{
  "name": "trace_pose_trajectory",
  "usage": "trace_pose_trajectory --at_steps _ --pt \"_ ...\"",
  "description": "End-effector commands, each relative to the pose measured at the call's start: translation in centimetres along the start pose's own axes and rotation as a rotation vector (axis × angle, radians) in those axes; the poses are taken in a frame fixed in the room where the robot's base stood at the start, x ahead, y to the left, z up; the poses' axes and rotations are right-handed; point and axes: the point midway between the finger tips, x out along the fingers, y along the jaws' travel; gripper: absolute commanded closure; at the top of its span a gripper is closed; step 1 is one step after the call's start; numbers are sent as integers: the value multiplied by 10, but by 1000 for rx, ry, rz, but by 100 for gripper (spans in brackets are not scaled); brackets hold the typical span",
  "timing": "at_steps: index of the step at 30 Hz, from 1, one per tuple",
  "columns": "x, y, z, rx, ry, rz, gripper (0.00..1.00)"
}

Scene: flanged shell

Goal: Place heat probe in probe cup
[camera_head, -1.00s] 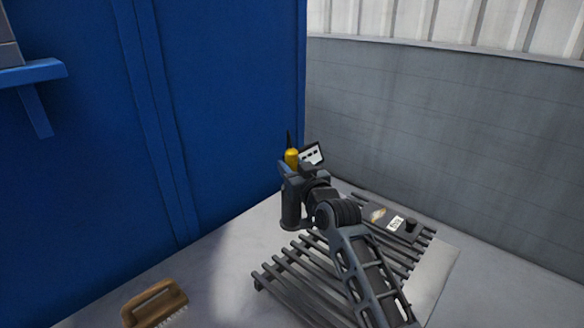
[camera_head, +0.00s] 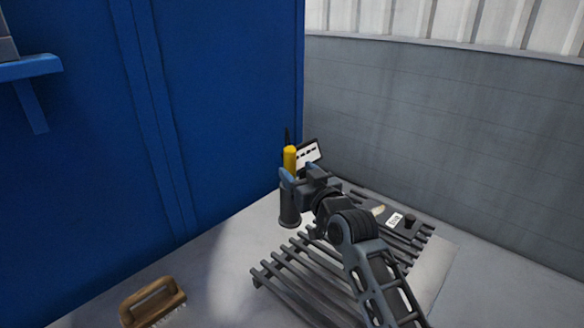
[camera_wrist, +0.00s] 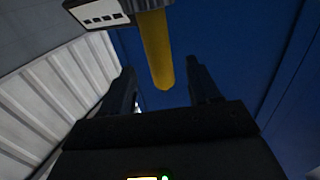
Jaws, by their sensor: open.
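The heat probe (camera_head: 290,158) shows as a yellow rod in the head view, upright beside the blue wall. In the wrist view its yellow rounded end (camera_wrist: 158,55) lies between my two fingers, with dark gaps on both sides. My gripper is open around the lower visible part of the probe.
A dark box with a white label (camera_head: 309,152) is just behind the probe. A slatted rack (camera_head: 290,278) lies on the grey surface, with a dark labelled device (camera_head: 408,224) on it. A wooden brush (camera_head: 152,301) lies at front left. The blue wall (camera_head: 230,110) is close.

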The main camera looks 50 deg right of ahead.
Motion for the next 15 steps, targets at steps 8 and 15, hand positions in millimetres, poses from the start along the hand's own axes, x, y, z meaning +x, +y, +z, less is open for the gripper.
trace_pose_trajectory --at_steps 8,15 --pt "-52 0 2 -2 -1 0 39" --pt "-70 0 0 -1 -1 0 39"
